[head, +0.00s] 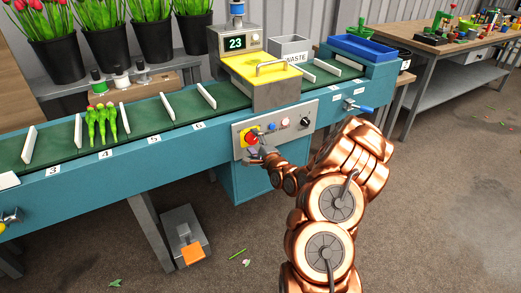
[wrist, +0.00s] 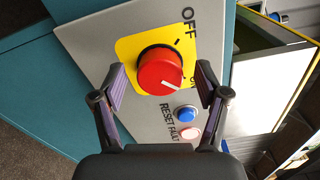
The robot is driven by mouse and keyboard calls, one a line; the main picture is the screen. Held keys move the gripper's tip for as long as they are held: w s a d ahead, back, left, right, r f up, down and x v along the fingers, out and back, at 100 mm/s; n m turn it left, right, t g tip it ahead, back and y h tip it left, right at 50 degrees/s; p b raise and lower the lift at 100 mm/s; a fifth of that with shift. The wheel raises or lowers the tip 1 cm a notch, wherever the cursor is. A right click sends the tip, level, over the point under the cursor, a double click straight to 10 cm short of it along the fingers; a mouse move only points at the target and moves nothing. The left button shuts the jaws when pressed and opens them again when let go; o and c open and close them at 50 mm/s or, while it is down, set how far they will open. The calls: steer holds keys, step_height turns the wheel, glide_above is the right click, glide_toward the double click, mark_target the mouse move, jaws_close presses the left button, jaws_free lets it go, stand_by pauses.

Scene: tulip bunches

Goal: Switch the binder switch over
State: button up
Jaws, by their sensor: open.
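The red rotary switch (wrist: 158,72) sits on a yellow plate (wrist: 126,48) on the grey control panel. Its white pointer mark is at the lower right of the knob in the wrist view, toward a label partly hidden by a finger. "OFF" is printed at the upper right. In the head view the red switch (head: 252,138) is at the panel's left end. My gripper (wrist: 161,78) is open, with one finger on each side of the knob in the wrist view. A gap shows on both sides. In the head view my gripper (head: 257,150) is at the panel, just below the knob.
A blue button (wrist: 186,114) and a pale pink button (wrist: 190,133) are beside the switch, near the right finger. The conveyor (head: 140,121) runs above the panel, with green tulips (head: 101,124) on it. A blue-handled lever (head: 360,107) is to the right.

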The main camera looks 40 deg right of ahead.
steer(key=s+a, duration=0.1)
steer(key=s, duration=1)
steer(key=shift+s, duration=0.25)
stand_by(0.4)
steer(key=s+a+f+n+g+y, duration=0.1)
steer(key=a+f+n+g, duration=0.1)
steer(key=a+n+g, duration=0.35)
steer(key=s+a+f+n+g+y, duration=0.1)
steer(key=s+a+f+n+g, duration=0.1)
steer(key=a+n+g, duration=0.3)
steer(key=s+a+r+n+g, duration=0.35)
steer(key=s+a+r, duration=0.2)
steer(key=s, duration=0.55)
steer(key=s+a+r+n+g, duration=0.35)
steer(key=s+a, duration=0.25)
steer(key=s, duration=0.5)
steer(key=s+a+r+n+g, duration=0.3)
steer(key=s+a+r+n, duration=0.15)
steer(key=s, duration=0.65)
steer(key=s+p+v, duration=0.2)
steer(key=p+v, duration=0.7)
steer(key=v, duration=0.1)
steer(key=s+r+p+v, duration=0.1)
steer(key=s+p+v, duration=0.1)
steer(key=p+v, duration=0.7)
steer(key=shift+a+r+m+t+p, duration=0.3)
steer(key=shift+a+r+t, duration=0.05)
steer(key=shift+a, duration=0.2)
